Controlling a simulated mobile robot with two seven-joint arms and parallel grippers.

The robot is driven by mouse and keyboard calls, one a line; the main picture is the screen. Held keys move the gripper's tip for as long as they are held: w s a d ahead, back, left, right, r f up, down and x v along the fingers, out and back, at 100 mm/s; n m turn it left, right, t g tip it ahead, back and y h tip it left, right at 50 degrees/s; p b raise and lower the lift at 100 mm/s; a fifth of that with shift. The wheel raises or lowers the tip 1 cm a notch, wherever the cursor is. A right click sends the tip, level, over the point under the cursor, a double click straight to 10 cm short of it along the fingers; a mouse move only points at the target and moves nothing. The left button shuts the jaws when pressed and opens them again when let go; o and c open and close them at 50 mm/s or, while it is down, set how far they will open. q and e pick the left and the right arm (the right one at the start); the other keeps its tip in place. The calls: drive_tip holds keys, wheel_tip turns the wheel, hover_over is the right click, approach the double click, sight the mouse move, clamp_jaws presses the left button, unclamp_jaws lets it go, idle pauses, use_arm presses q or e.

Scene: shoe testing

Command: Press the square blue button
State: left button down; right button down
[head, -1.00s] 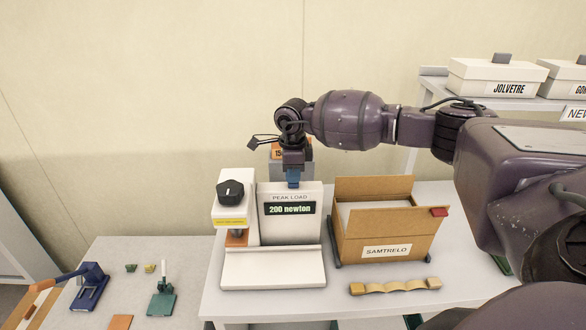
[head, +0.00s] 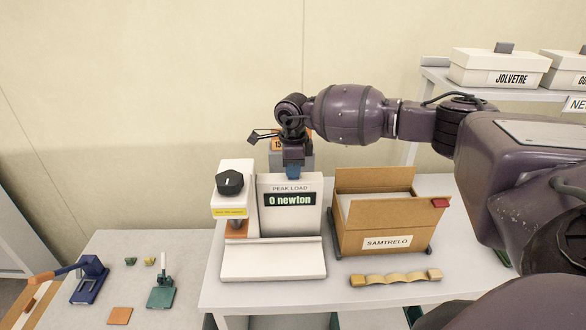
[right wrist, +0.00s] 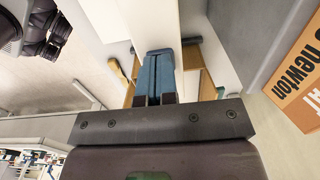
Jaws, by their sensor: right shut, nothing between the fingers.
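The white testing machine (head: 273,265) stands on the table, its display (head: 290,200) reading "PEAK LOAD 0 newton". I cannot make out a square blue button in either view; if it is on top of the machine, my gripper covers it. My right gripper (head: 292,173) points down at the top edge of the display housing, its blue fingers shut and empty. Whether the tips touch the housing I cannot tell. The shut fingers also show in the right wrist view (right wrist: 154,76), over the white top. My left gripper is not in view.
A black knob (head: 230,182) sits on the machine's left head. A grey box with an orange label (head: 277,144) stands behind my gripper. A cardboard box labelled SAMTRELO (head: 385,243) is to the right, with a tan strip (head: 395,278) in front of it.

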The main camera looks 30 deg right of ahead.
drive_tip(key=shift+s, duration=0.2)
drive_tip(key=r+p, duration=0.1)
drive_tip(key=r, duration=0.1)
drive_tip(key=r+p, duration=0.1)
drive_tip(key=r, duration=0.1)
drive_tip(key=shift+w+r, duration=0.2)
drive_tip(key=shift+r, duration=0.2)
wheel_tip(320, 180, up, 9)
drive_tip(key=b, duration=0.1)
drive_tip(key=shift+r, duration=0.1)
